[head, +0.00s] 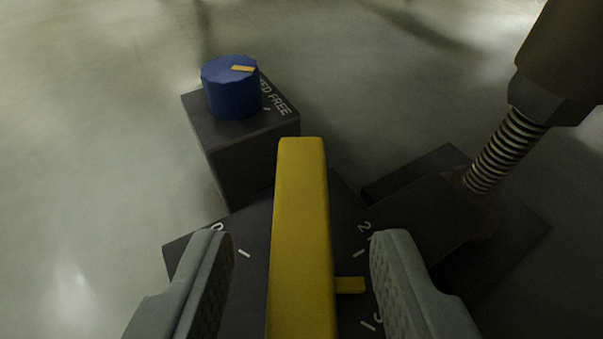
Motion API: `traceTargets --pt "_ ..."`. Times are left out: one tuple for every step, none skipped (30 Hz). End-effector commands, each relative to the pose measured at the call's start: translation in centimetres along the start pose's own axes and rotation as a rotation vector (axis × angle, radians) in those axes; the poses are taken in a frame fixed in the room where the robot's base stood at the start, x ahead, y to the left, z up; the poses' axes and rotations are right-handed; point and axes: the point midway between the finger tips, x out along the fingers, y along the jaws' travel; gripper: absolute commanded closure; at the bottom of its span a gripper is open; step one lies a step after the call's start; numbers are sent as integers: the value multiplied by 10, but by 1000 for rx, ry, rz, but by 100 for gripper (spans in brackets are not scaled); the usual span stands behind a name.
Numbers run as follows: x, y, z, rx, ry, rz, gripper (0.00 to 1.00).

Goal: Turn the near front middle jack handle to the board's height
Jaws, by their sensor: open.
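A yellow jack handle (300,235) stands up from a dark dial plate (256,222) in the lower middle of the head view. A small yellow pointer (349,285) sticks out to the right of it. White marks and numbers show on the plate, a "2" among them, partly covered by my fingers. My gripper (301,255) is open, with one grey finger on each side of the handle and a visible gap on both sides. The lower end of the handle is cut off by the frame. No board height is readable here.
A blue knob (230,90) with a yellow mark sits on a dark box (250,150) with white lettering, beyond the handle. A threaded screw (505,150) under a brown cylinder (565,50) rises at the right. Pale floor is open at the left.

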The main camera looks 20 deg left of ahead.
Motion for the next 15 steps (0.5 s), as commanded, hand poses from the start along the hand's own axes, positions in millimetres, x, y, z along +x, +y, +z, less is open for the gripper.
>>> traceTargets --pt "6 0 1 -1 1 0 58" --pt "10 0 1 0 0 0 58" --pt "13 0 1 -1 1 0 58" --pt "16 0 0 -1 1 0 58" --pt "18 0 0 -1 1 0 58" --pt "20 0 0 0 0 0 58" --pt "21 0 0 0 0 0 58" --pt "22 0 0 0 0 0 58" --pt "23 0 0 0 0 0 58" --pt "24 0 0 0 0 0 58" --pt "24 0 0 0 0 0 58" --pt "24 0 0 0 0 0 58" --pt "24 0 0 0 0 0 58" --pt "24 0 0 0 0 0 58" --pt "24 0 0 0 0 0 58"
